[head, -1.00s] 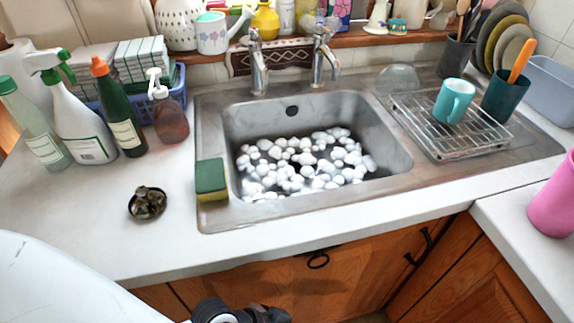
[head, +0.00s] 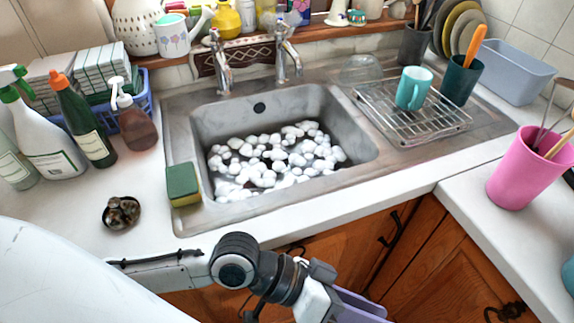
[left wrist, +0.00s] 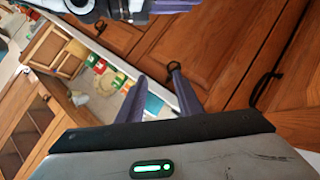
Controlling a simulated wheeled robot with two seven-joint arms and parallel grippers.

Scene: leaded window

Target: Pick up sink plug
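I cannot make out a sink plug; the bottom of the sink (head: 358,140) is hidden under white foam lumps (head: 262,165). A small dark round dish (head: 108,222) with brownish lumps sits on the counter left of the sink; I cannot tell exactly what it holds. My left gripper (head: 355,306) is low at the bottom edge of the head view, in front of the cabinet and below the counter edge, partly cut off. In the left wrist view its two purple fingers (left wrist: 157,88) stand apart with nothing between them.
A green-yellow sponge (head: 183,184) sits at the sink's left rim. Two taps (head: 220,62) stand behind the basin. Bottles (head: 84,125) crowd the left. A wire rack (head: 412,118) with a teal mug and a pink cup (head: 525,172) are on the right. The front counter strip is clear.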

